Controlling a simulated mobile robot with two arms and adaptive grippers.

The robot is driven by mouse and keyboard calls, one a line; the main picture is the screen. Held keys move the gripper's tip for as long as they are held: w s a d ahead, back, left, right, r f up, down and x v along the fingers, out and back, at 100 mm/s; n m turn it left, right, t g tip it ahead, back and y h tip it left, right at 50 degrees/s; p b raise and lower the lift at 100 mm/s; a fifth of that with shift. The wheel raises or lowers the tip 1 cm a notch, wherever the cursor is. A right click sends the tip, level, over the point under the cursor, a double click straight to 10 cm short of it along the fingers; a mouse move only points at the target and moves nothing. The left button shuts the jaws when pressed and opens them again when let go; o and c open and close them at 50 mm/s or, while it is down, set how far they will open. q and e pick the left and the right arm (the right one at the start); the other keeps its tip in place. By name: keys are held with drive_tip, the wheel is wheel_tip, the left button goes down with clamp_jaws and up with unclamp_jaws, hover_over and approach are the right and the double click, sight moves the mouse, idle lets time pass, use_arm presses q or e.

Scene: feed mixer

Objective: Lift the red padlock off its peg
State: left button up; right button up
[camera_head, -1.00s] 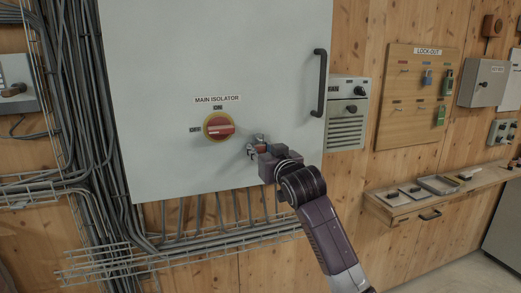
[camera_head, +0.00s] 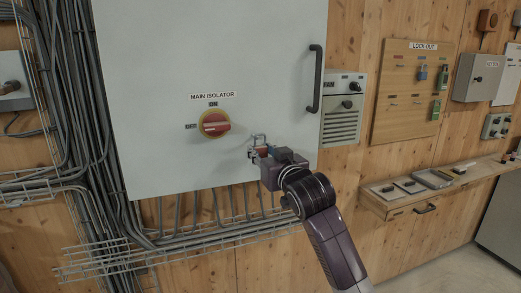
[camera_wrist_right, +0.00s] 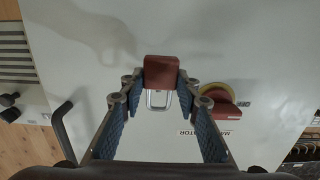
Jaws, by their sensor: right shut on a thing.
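The red padlock (camera_head: 263,151) is held in my right gripper (camera_head: 257,154), in front of the grey cabinet door, right of and below the main isolator switch. In the right wrist view the padlock (camera_wrist_right: 160,72) shows its red body between the fingertips of my right gripper (camera_wrist_right: 160,82), with its metal shackle (camera_wrist_right: 158,100) beside it. The shackle stands up above the fingers in the head view. The lock-out board (camera_head: 412,92) hangs on the wall at the right, apart from the gripper, with a blue and green padlocks on it. My left gripper is out of view.
The isolator (camera_head: 214,124) has a red handle on a yellow ring. The cabinet door (camera_head: 190,60) has a dark vertical handle (camera_head: 315,78). A wooden shelf (camera_head: 440,190) with small trays is at the right. Cables run down the left.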

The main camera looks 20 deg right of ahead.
drive_tip(key=shift+s, duration=0.2)
drive_tip(key=shift+s+p, duration=0.65)
drive_tip(key=shift+s, duration=1.75)
drive_tip(key=shift+f, duration=0.1)
